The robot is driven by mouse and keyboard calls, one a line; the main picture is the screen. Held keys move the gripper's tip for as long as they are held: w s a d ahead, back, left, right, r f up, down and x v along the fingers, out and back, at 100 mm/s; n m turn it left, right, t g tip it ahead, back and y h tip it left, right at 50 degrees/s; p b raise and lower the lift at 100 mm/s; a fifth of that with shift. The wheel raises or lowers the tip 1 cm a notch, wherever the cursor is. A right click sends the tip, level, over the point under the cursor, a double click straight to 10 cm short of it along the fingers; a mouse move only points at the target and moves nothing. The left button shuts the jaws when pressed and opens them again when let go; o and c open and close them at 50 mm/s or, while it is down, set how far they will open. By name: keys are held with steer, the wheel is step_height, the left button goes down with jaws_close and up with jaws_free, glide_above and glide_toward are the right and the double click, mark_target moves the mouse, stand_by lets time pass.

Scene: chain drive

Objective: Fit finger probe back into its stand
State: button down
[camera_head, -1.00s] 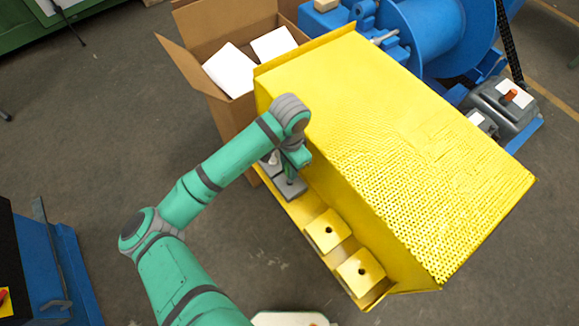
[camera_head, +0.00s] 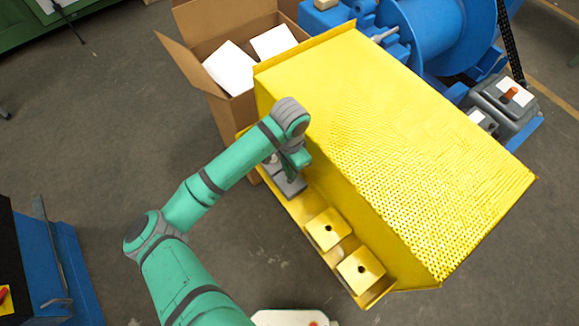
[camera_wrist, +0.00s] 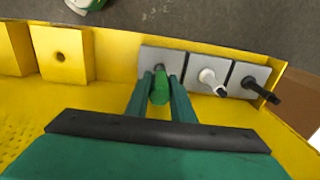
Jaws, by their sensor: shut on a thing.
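The finger probe shows as a green handle (camera_wrist: 160,92) between the two fingers of my gripper (camera_wrist: 161,78) in the wrist view. My gripper is shut on it. A grey stand block (camera_wrist: 149,58) lies directly beyond the probe's tip, and it also shows under my gripper in the head view (camera_head: 293,188). The probe's lower end is hidden by its handle, so I cannot tell whether it is inside the block's hole. Two more grey blocks stand beside it, one with a white-handled tool (camera_wrist: 208,78) and one with a black-handled tool (camera_wrist: 262,91).
The blocks sit on a narrow yellow ledge along the large yellow guard (camera_head: 400,130). Two yellow blocks with holes (camera_head: 327,229) (camera_head: 361,270) share the ledge. An open cardboard box (camera_head: 200,95) stands behind. Open floor lies left of the ledge.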

steer(key=shift+f, duration=1.05)
steer(key=c, duration=1.5)
jaws_free()
steer(key=shift+o, duration=0.2)
step_height(320, 180, up, 11)
steer(key=shift+f, duration=0.1)
